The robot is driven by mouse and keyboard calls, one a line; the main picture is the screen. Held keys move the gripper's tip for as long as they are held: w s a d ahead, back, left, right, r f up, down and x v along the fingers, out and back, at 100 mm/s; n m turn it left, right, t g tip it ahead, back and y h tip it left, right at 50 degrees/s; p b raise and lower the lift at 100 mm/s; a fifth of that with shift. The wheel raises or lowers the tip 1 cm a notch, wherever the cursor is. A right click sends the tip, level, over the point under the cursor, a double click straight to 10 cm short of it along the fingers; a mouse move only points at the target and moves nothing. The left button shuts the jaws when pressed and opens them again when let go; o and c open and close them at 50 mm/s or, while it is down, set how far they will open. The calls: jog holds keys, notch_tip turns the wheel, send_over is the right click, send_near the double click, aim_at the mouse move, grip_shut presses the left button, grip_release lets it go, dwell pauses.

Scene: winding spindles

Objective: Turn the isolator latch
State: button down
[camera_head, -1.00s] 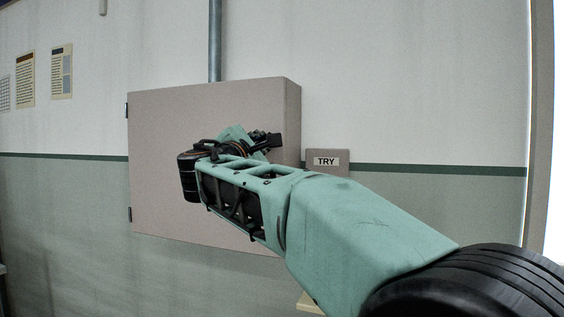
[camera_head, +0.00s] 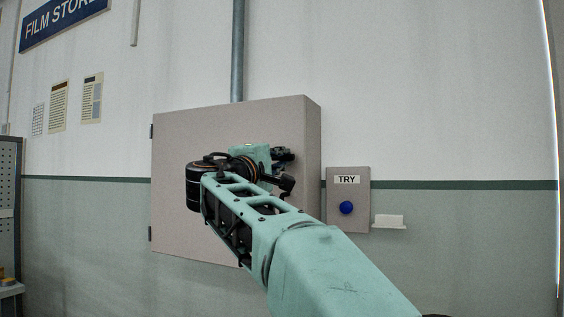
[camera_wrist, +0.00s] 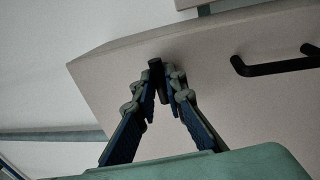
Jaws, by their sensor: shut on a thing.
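The isolator cabinet (camera_head: 210,125) is a beige-grey box on the wall in the head view. In the wrist view its face (camera_wrist: 215,105) fills much of the right side. My gripper (camera_wrist: 163,84) is shut on a short black latch (camera_wrist: 155,68) that stands out from the cabinet face, close to one edge. In the head view my gripper (camera_head: 284,168) is at the right part of the cabinet front, and my arm hides the latch's details and part of the front. I cannot tell how far the latch is turned.
A black bar handle (camera_wrist: 278,66) is on the cabinet face, right of my gripper in the wrist view. A grey TRY box (camera_head: 348,222) with a blue button (camera_head: 346,207) is right of the cabinet, beside a small white ledge (camera_head: 390,221). A shelf unit (camera_head: 10,200) stands far left.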

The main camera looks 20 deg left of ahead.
dwell(0.4)
jog(key=c, duration=2)
grip_release()
jog(key=v, duration=1.2)
